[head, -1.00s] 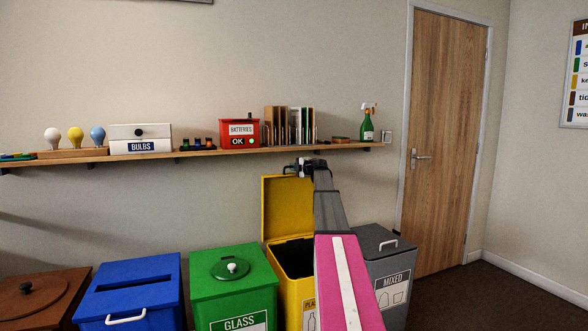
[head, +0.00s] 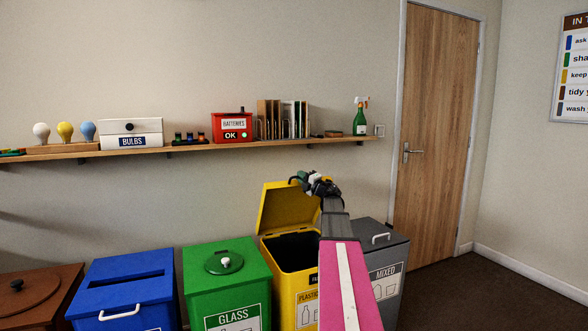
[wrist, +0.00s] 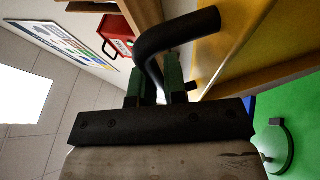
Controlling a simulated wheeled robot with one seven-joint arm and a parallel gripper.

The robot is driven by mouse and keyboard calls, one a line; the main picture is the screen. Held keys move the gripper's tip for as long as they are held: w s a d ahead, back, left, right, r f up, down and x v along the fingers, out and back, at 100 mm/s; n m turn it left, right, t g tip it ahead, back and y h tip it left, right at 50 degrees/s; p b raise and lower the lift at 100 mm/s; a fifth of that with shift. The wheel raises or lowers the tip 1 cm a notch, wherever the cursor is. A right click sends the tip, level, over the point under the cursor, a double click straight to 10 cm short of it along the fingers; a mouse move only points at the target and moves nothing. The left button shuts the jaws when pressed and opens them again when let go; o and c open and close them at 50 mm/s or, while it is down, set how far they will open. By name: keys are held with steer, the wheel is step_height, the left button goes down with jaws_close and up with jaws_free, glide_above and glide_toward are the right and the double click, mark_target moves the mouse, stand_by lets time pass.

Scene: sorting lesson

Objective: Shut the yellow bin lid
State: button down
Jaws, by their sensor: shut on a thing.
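The yellow bin (head: 287,283) stands between the green and grey bins, with its dark opening showing. Its yellow lid (head: 284,208) is open, raised at the back and leaning a little toward me. My gripper (head: 302,180) is at the lid's upper edge. In the wrist view my gripper's green fingers (wrist: 158,85) are shut on the black lid handle (wrist: 183,28), a bent bar fixed to the yellow lid (wrist: 235,35). My arm covers the bin's right side.
A green glass bin (head: 230,290) and a blue bin (head: 122,290) stand to the left. A grey mixed bin (head: 388,255) is close on the right. A wall shelf (head: 205,151) with boxes and a spray bottle runs above and behind the lid.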

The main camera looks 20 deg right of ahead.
steer(key=s+f+n+t+y, duration=0.3)
steer(key=s+f+n+y, duration=0.25)
steer(key=s+f, duration=1.35)
steer(key=f, duration=0.5)
steer(key=s+f, duration=0.4)
steer(key=f, duration=0.5)
steer(key=shift+d+m, duration=0.35)
steer(key=shift+w+f, duration=0.1)
steer(key=shift+f, duration=0.1)
steer(key=c, duration=1.2)
jaws_free()
steer(key=v, duration=1)
steer(key=shift+s+d+f, duration=0.15)
steer(key=shift+s+d, duration=0.15)
